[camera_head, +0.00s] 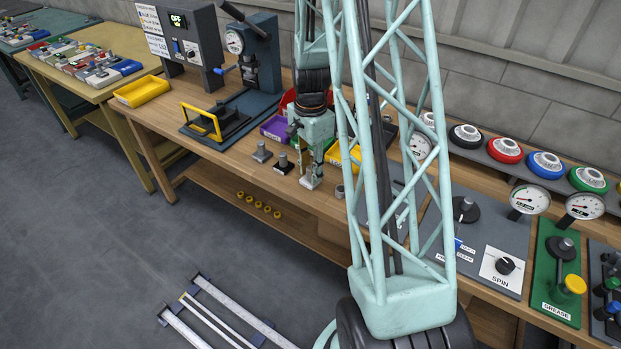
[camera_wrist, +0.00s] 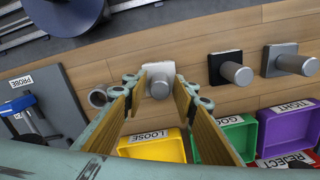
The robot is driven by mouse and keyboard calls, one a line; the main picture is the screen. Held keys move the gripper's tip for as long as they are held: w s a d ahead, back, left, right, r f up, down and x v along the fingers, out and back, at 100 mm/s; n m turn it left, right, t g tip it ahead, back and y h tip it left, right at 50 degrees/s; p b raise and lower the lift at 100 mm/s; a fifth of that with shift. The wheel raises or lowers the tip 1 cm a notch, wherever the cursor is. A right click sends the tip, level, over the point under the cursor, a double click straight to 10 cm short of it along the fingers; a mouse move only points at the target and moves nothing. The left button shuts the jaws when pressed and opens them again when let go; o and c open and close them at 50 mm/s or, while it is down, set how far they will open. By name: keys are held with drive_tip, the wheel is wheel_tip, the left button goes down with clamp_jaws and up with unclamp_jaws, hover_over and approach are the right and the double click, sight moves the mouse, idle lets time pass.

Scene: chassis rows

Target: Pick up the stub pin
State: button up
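Three short grey pins stand on square bases in a row on the wooden bench. The pin on a pale base (camera_wrist: 158,88) shows between my fingertips in the wrist view. A pin on a black base (camera_wrist: 236,73) and one on a dark grey base (camera_wrist: 295,64) stand to its right; they also show in the head view, black base (camera_head: 283,164) and grey base (camera_head: 262,152). No label tells which is the stub pin. My gripper (camera_wrist: 160,84) is open, pointing down, with gaps beside the pale-based pin. In the head view my gripper (camera_head: 310,172) partly hides that pin.
Bins marked LOOSE (camera_wrist: 152,150), GOOD (camera_wrist: 218,133) and TIGHT (camera_wrist: 287,127) stand close by, with a red REJECT bin (camera_wrist: 295,158). A grey ring (camera_wrist: 97,97) lies left of the pins. A PROBE panel (camera_wrist: 40,100) is farther left.

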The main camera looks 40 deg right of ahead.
clamp_jaws()
drive_tip(key=shift+r+p, duration=0.45)
drive_tip(key=shift+r, duration=1.35)
drive_tip(key=s+a+r, duration=0.1)
drive_tip(key=s+a, duration=0.7)
drive_tip(key=s, duration=0.5)
drive_tip(key=shift+s+a+r+p, duration=0.2)
drive_tip(key=shift+s+a+p, duration=0.1)
drive_tip(key=shift+p, duration=0.15)
drive_tip(key=shift+d, duration=0.15)
